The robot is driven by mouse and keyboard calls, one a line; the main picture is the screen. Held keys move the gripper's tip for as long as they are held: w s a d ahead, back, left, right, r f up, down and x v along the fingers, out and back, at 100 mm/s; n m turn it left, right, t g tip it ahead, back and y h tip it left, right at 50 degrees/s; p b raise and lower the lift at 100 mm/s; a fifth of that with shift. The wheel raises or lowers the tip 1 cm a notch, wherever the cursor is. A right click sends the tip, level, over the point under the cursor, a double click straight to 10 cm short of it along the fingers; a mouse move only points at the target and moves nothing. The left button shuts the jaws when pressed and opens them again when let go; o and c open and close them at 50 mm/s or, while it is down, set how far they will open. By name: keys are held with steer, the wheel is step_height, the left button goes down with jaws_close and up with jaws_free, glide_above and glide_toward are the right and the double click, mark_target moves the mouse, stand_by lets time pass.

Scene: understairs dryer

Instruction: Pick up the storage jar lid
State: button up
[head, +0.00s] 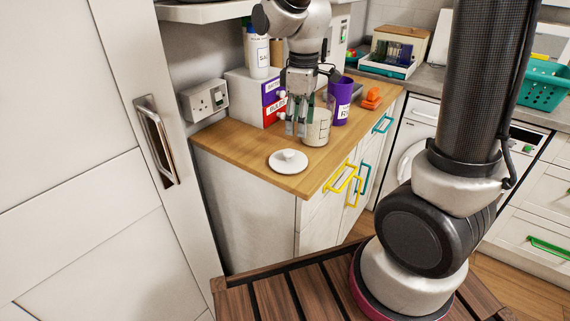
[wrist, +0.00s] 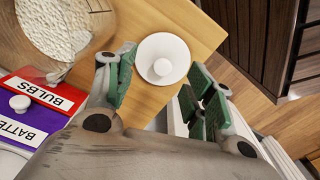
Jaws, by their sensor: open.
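The storage jar lid (head: 288,161) is a round white disc with a small knob on top. It lies flat on the wooden counter (head: 240,150) near its front corner. In the wrist view the lid (wrist: 162,59) shows beyond and between my fingertips. My gripper (head: 296,128) points down above the counter, behind the lid in the head view and beside the glass jar. In the wrist view my gripper (wrist: 158,92) is open, with nothing between its green-padded fingers. The open glass jar (head: 317,127) holds something pale and grainy, and it also fills the upper left of the wrist view (wrist: 60,28).
Red and purple drawers labelled BULBS and BATTE (wrist: 42,95) stand close to the gripper. A purple cup (head: 340,100) and an orange item (head: 372,98) stand behind the jar. A wall socket (head: 205,99) is at left.

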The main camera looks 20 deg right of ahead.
mark_target(288, 151)
steer(key=shift+w+a+f+n, duration=0.15)
steer(key=shift+a+f+n, duration=0.15)
steer(key=shift+a+f, duration=0.2)
steer(key=shift+w+a+f+n, duration=0.15)
steer(key=shift+a+f+n, duration=0.15)
steer(key=shift+a+f, duration=0.2)
steer(key=f, duration=0.7)
steer(key=shift+w+a+f, duration=0.1)
steer(key=shift+a+f, duration=0.25)
steer(key=c, duration=1)
